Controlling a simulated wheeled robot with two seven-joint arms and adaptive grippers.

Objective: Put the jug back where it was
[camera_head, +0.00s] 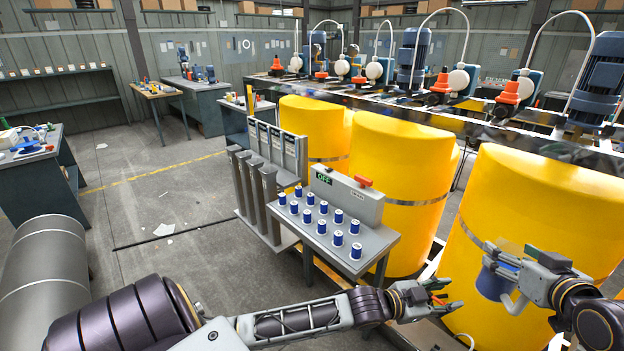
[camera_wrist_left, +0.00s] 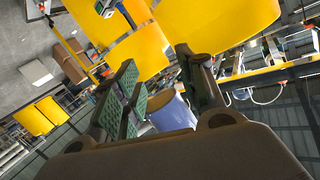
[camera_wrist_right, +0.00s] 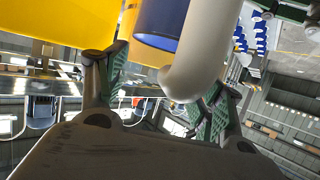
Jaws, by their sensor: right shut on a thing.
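The jug (camera_head: 494,283) is blue with a pale grey handle. It is held in the air in front of the rightmost yellow tank. My right gripper (camera_head: 520,262) is shut on it; the right wrist view shows the jug's blue wall (camera_wrist_right: 157,26) and its handle (camera_wrist_right: 200,45) close in front of the fingers. The jug's inside is hidden. My left gripper (camera_head: 448,293) is open and empty, to the left of the jug and a little lower. In the left wrist view, the blue jug (camera_wrist_left: 172,113) shows beyond the spread fingers, apart from them.
Several large yellow tanks (camera_head: 403,165) stand in a row below a rail of dosing pumps. A small grey table (camera_head: 377,244) left of my grippers bears several blue-and-white cups (camera_head: 337,238) and a grey box with an OFF display (camera_head: 345,196). The floor on the left is mostly free.

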